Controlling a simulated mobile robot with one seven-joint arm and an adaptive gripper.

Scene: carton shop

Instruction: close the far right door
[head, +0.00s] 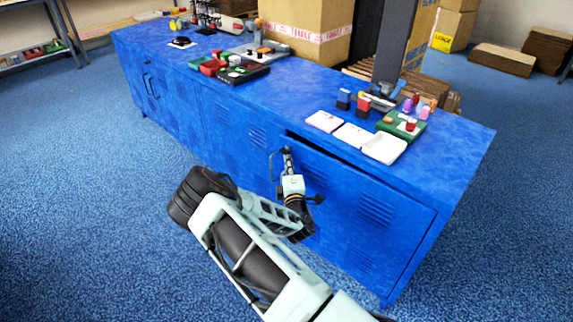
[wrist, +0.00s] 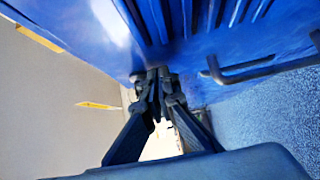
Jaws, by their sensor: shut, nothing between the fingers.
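The far right door (head: 350,205) of the blue cabinet stands slightly ajar. A dark gap shows along its top, widest near its left edge. Its dark bar handle (head: 272,165) is near that left edge and also shows at the right of the wrist view (wrist: 245,72). My gripper (head: 287,157) is just right of the handle, at the door's upper left part. In the wrist view my gripper (wrist: 157,76) has its fingers together with nothing between them, close to the blue door face (wrist: 215,35) below its louvers. I cannot tell whether the fingertips touch the door.
The blue cabinet top (head: 460,140) holds white trays (head: 352,136), a green tray (head: 400,125) with small items, and a black tray (head: 243,75). Cardboard boxes (head: 310,15) stand behind. The other doors (head: 175,105) look closed. Blue carpet (head: 80,190) in front is clear.

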